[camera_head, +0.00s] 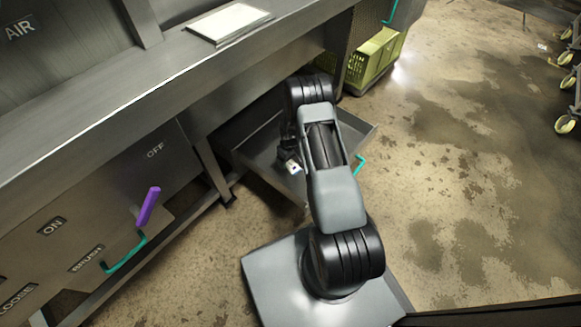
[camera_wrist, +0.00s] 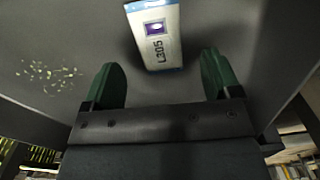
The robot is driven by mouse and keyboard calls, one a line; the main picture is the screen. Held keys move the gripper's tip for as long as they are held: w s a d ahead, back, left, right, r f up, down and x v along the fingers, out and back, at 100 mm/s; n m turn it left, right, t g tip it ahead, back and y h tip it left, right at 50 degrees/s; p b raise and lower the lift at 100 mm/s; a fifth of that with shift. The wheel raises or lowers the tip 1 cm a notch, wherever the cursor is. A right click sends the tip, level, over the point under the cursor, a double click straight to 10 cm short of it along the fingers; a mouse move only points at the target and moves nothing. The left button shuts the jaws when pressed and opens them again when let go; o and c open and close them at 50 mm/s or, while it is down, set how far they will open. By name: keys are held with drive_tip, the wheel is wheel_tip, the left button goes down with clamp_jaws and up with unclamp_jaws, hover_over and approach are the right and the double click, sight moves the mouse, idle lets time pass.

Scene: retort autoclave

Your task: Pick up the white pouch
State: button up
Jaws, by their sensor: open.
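The white pouch (camera_wrist: 160,42) is at the top centre of the wrist view. It has a blue top edge, a small purple picture and the print "L305". It lies against a grey surface, just beyond and between my gripper's fingertips. My gripper (camera_wrist: 162,78) is open, with two green fingers apart and nothing between them. In the head view, a small white piece of the pouch (camera_head: 291,167) shows beside my arm, at the grey tray (camera_head: 262,145) under the counter. My gripper is mostly hidden there by my arm.
A steel counter (camera_head: 130,90) runs above the tray, with a white board (camera_head: 229,22) on it. A green crate (camera_head: 373,58) stands behind the tray. A purple lever (camera_head: 148,207) and teal handles stick out. Pale crumbs (camera_wrist: 48,75) lie left of the pouch.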

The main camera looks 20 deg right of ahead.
sight(291, 164)
wheel_tip(291, 164, down, 4)
drive_tip(key=shift+b, duration=0.85)
drive_tip(key=shift+r, duration=0.1)
drive_tip(key=c, duration=1)
